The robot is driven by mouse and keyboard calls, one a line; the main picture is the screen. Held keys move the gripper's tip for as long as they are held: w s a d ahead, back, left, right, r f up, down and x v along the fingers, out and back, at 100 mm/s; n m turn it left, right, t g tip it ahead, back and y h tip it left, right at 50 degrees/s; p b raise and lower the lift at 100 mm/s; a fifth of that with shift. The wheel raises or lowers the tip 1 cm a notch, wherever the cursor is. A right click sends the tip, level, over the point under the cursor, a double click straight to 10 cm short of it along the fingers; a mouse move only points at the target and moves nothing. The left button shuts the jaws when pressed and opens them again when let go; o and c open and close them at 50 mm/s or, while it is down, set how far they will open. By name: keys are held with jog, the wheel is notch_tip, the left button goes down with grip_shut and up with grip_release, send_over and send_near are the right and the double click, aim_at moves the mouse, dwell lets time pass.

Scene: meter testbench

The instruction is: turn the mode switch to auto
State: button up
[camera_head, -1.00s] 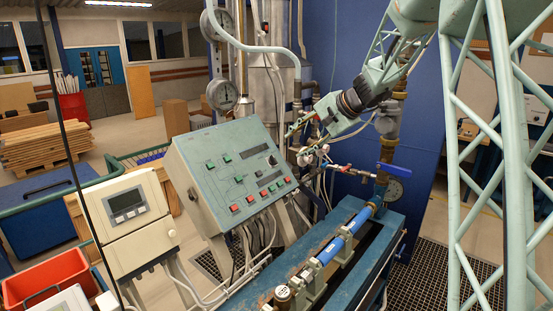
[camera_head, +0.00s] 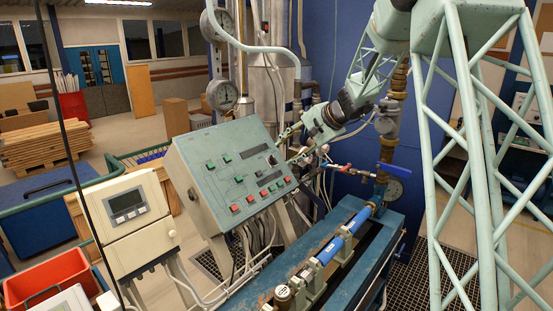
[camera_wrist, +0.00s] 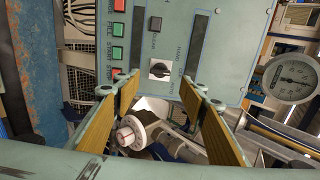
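In the head view my gripper (camera_head: 291,147) is just right of the panel, seemingly apart from the switch.
Red and green push buttons (camera_wrist: 118,52) and a dark square button (camera_wrist: 155,24) are near the switch. A round gauge (camera_wrist: 291,77) stands right of the panel. Pipes and a blue-handled valve (camera_head: 392,169) lie below and right of my arm.

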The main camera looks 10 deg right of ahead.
aim_at(275, 159)
jog(key=shift+p+x, duration=0.35)
jog(key=shift+x, duration=3.4)
jog(key=c, duration=0.9)
